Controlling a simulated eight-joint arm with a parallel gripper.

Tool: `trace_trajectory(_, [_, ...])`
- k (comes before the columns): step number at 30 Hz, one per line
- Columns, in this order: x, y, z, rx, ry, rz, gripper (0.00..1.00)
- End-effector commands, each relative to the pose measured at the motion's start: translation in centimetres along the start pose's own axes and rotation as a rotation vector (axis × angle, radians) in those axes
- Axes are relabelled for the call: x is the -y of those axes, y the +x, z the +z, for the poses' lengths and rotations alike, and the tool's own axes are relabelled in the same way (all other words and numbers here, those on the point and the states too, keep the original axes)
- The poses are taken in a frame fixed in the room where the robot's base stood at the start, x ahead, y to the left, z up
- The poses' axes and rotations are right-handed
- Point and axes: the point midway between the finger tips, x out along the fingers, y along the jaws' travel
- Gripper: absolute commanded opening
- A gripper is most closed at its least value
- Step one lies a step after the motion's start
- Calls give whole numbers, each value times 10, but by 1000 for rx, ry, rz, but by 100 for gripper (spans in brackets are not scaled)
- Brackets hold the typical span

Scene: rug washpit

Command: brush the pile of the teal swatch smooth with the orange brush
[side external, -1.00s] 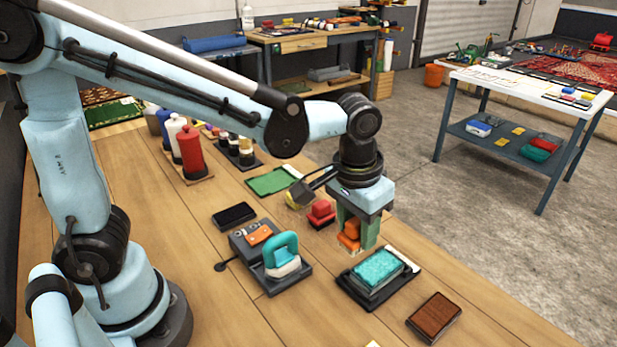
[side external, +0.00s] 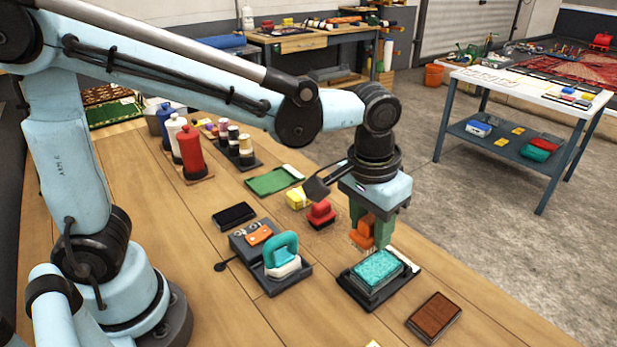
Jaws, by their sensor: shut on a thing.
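The teal swatch (side external: 373,266) lies on a raised block in a black tray (side external: 347,288) on the wooden bench. My gripper (side external: 372,240) is shut on the orange brush (side external: 362,234), with pale bristles pointing down. The brush is close above the far left edge of the swatch. I cannot tell whether the bristles touch it. One green finger partly hides the brush.
A teal-handled brush (side external: 283,254) stands on a grey tray to the left. A red brush (side external: 321,213), a yellow block (side external: 297,198) and a green mat (side external: 273,181) lie behind. A brown block (side external: 434,317) is at the front right. Bottles (side external: 190,150) stand at the back left.

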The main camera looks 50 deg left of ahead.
Motion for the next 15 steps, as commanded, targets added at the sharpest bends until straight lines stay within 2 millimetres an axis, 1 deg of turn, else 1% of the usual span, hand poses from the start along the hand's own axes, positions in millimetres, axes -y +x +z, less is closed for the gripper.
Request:
trace_trajectory(1, [-2,0,-12,0,-2,0,18])
trace_trajectory(3, [-3,0,-28,0,-2,0,18])
trace_trajectory(6, [-4,1,-48,0,-2,0,18])
trace_trajectory(9, [-5,3,-63,0,-1,0,18])
trace_trajectory(12, [-5,4,-72,0,0,0,18])
trace_trajectory(15, [-5,6,-76,0,0,0,18])
